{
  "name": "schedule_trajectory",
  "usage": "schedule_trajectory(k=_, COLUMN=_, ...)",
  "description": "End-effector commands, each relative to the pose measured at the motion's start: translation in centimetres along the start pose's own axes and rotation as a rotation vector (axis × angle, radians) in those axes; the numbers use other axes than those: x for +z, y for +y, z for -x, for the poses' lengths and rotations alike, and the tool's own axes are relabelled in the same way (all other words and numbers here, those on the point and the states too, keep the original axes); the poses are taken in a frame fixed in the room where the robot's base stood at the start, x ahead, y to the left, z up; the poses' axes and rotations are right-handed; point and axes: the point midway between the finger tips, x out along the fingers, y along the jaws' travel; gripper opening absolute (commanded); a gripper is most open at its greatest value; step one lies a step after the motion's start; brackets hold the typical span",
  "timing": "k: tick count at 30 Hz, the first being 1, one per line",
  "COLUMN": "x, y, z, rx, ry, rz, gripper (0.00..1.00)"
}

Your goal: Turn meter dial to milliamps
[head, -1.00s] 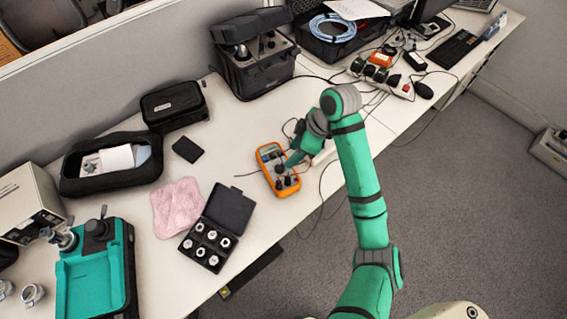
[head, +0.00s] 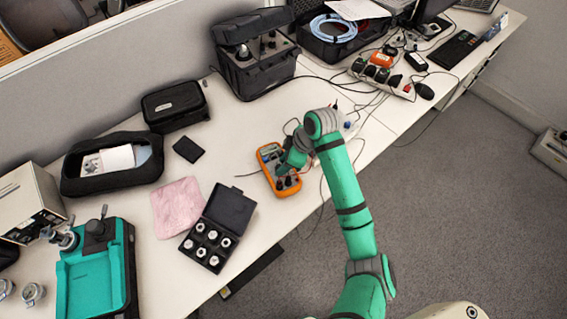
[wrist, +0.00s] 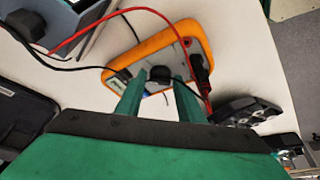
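The orange multimeter (head: 266,152) lies on the white table in the head view, partly hidden by my gripper (head: 283,168). In the wrist view the meter (wrist: 195,29) lies just beyond my fingertips, with a red lead and a black lead at it. Its black dial (wrist: 158,74) shows between the tips of my two green fingers (wrist: 160,88). The fingers stand apart, one on each side of the dial, and I see no clear contact. The dial's markings and pointer setting are too small to read.
An open black case of round fittings (head: 229,208) and a pink cloth (head: 179,207) lie left of the meter. A black equipment bag (head: 255,78) stands behind it. Loose cables run over the table to the right. The table's front edge is close to the meter.

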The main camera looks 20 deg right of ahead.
Motion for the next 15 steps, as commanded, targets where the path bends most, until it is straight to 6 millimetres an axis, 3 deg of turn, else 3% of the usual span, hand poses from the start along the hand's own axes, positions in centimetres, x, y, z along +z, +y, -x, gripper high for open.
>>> schedule_trajectory(k=1, x=0.0, y=0.0, z=0.01, rx=0.0, ry=0.0, rz=0.0, gripper=0.21)
schedule_trajectory(k=3, x=0.0, y=0.01, z=0.02, rx=0.0, ry=0.0, rz=0.0, gripper=0.05)
schedule_trajectory(k=15, x=0.01, y=-0.14, z=0.01, rx=0.023, ry=0.002, rz=-0.057, gripper=0.05)
